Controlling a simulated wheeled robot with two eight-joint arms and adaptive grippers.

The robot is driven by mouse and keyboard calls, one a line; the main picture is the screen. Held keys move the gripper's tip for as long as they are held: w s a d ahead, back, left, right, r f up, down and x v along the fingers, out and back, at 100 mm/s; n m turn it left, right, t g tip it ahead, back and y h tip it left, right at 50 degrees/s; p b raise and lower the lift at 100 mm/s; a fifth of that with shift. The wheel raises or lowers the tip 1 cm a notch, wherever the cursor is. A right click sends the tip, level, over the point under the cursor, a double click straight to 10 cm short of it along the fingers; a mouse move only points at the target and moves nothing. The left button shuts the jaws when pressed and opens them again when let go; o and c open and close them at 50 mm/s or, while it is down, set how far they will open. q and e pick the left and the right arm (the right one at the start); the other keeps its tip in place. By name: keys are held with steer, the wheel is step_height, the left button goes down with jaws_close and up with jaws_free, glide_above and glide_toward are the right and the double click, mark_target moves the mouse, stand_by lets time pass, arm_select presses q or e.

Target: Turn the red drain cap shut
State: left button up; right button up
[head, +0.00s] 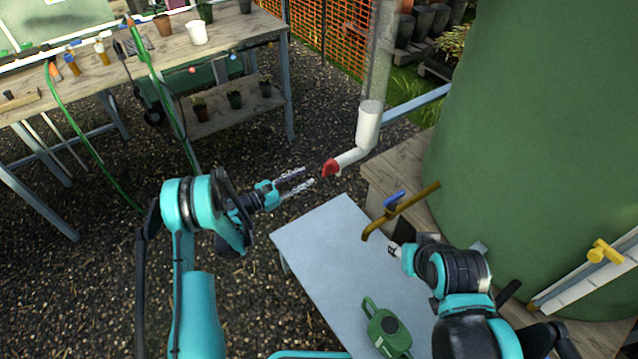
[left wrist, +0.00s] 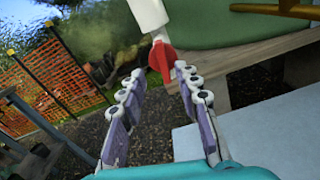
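The red drain cap (head: 331,168) sits on the end of a white pipe elbow (head: 349,158) below a white downpipe (head: 368,125). In the left wrist view the red cap (left wrist: 162,58) shows just beyond and between my fingertips. My left gripper (head: 312,176) is open and empty, just left of the cap in the head view, with a small gap seeming to remain. It also shows open in the left wrist view (left wrist: 158,75). My right gripper (head: 393,248) is by the brass tap (head: 402,212) over the pale table; its fingers are mostly hidden.
A pale table (head: 325,240) stands in front, with a green watering can (head: 388,332) on it. A large green tank (head: 540,150) rests on a wooden platform (head: 395,175) at right. A potting bench (head: 240,25) stands at back left. Gravel between is clear.

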mark_target(324, 169)
arm_select(q)
steer(key=x, duration=0.2)
steer(key=b+x, duration=0.1)
steer(key=x, duration=0.2)
steer(key=b+x, duration=0.1)
steer(key=x, duration=0.1)
steer(key=shift+w+d+f, duration=0.15)
steer(key=shift+d+f, duration=0.1)
steer(key=shift+f, duration=0.05)
jaws_close()
